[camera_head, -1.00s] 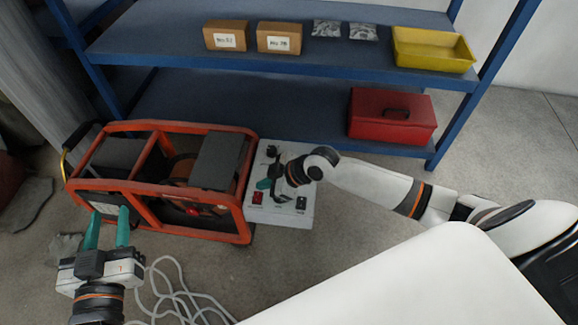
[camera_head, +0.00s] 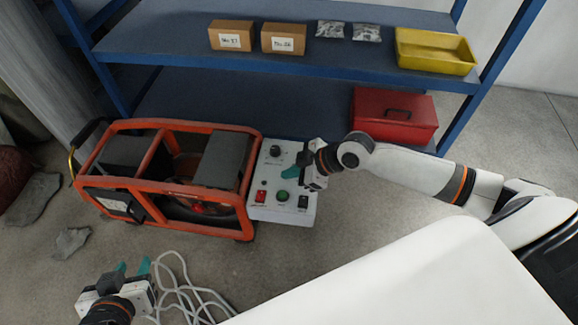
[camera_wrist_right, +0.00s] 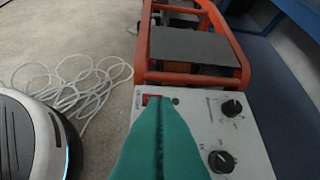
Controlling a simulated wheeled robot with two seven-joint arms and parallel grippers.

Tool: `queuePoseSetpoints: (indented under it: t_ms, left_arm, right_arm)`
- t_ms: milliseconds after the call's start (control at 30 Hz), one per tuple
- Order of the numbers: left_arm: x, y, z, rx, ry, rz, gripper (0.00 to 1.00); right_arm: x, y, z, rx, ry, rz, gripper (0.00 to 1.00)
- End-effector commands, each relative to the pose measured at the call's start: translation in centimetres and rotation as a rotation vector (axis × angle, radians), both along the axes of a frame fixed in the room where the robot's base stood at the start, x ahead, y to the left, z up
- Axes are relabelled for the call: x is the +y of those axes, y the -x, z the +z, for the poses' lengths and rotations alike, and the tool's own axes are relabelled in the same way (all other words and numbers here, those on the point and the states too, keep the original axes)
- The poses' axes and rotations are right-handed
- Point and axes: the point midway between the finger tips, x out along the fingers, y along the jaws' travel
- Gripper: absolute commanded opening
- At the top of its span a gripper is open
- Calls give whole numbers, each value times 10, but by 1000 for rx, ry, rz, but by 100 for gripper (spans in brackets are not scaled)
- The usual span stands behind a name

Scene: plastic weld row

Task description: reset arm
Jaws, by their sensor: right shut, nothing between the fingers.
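My right gripper (camera_head: 293,172) is over the right edge of the white control panel (camera_head: 268,208), its teal fingers pointing left. In the right wrist view its fingers (camera_wrist_right: 160,115) are pressed together with nothing between them, and they hide part of the panel (camera_wrist_right: 243,158).
White cable (camera_head: 185,290) lies coiled on the floor beside my left gripper. A blue shelf (camera_head: 180,45) behind holds cardboard boxes (camera_head: 231,35), small bags, a yellow tray (camera_head: 436,66) and a red toolbox (camera_head: 393,117). Grey pieces (camera_head: 72,242) lie on the floor at left.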

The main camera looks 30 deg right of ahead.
Motion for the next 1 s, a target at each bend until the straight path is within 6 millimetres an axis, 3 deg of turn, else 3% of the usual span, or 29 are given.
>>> queuePoseSetpoints:
  t_ms: [267,367,433,500,600,767,1000]
  left_arm:
    - [0,0,0,-1,1,-1,36]
    - [0,0,0,-2,1,-1,36]
    - [0,0,0,-2,1,-1,36]
    - [0,0,0,-2,1,-1,36]
    - [0,0,0,-2,1,-1,36]
    - [0,0,0,-2,1,-1,36]
    - [0,0,0,-2,1,-1,36]
  right_arm:
    - [3,1,0,0,-4,1,0]
    - [24,12,-2,-1,-28,3,0]
    - [51,26,0,-7,-62,-8,0]
    - [76,42,7,-20,-101,-51,0]
    - [94,57,20,-38,-142,-153,0]
    - [92,70,37,-54,-172,-326,0]
    - [65,88,53,-54,-179,-580,0]
